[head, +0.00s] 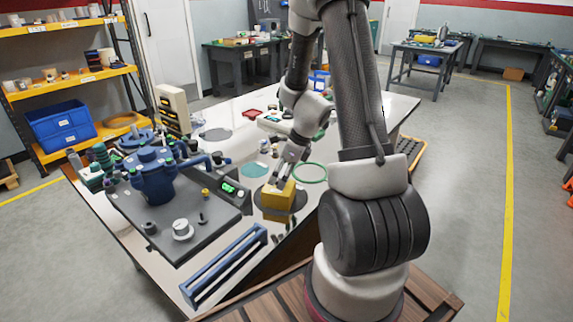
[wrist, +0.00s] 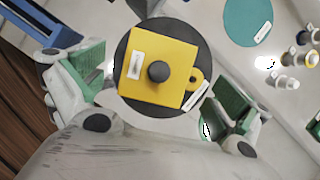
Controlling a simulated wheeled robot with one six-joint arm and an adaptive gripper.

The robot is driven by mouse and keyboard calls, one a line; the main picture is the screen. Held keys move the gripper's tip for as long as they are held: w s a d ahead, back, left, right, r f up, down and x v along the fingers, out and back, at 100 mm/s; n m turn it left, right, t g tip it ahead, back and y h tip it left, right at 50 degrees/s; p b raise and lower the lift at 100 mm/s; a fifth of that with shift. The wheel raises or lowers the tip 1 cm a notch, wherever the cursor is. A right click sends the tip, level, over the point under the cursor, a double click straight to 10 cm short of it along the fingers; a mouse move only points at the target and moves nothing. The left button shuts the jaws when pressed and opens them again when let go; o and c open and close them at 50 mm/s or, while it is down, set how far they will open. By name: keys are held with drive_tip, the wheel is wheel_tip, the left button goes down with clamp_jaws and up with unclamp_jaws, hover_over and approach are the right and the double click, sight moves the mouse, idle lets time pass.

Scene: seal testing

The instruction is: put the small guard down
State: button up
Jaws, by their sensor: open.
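The small guard is a yellow box-like piece (head: 277,204) standing on a dark round disc (head: 298,203) on the white table. In the wrist view the guard (wrist: 146,83) shows from above, with a dark round knob in its middle, a white label and a holed tab at its right corner. The dark disc (wrist: 128,46) shows around it. My gripper (wrist: 158,98) is open, with its green-padded fingers on either side of the guard and visible gaps to both. In the head view my gripper (head: 288,172) is just above the guard.
A blue rail frame (head: 225,266) lies at the table's front edge. A dark plate with a blue valve body (head: 153,178) stands to the left. A green ring (head: 311,173) lies behind the gripper.

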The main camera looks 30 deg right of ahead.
drive_tip(key=v, duration=0.5)
wheel_tip(320, 180, up, 8)
drive_tip(key=n, duration=0.6)
hover_over(288, 187)
drive_tip(key=s+a, duration=0.3)
drive_tip(key=s+a+r+n, duration=0.3)
drive_tip(key=s+r+n, duration=0.3)
drive_tip(key=r+n, duration=0.15)
drive_tip(key=s+r+n+h, duration=0.1)
drive_tip(key=s+r+n, duration=0.2)
drive_tip(key=s+n, duration=0.3)
drive_tip(key=s+d+r+n+t+h, duration=0.1)
drive_tip(key=s+r+n+h, duration=0.1)
drive_tip(key=s+n, duration=0.4)
drive_tip(key=shift+r+n, duration=0.8)
drive_tip(key=shift+n, duration=0.25)
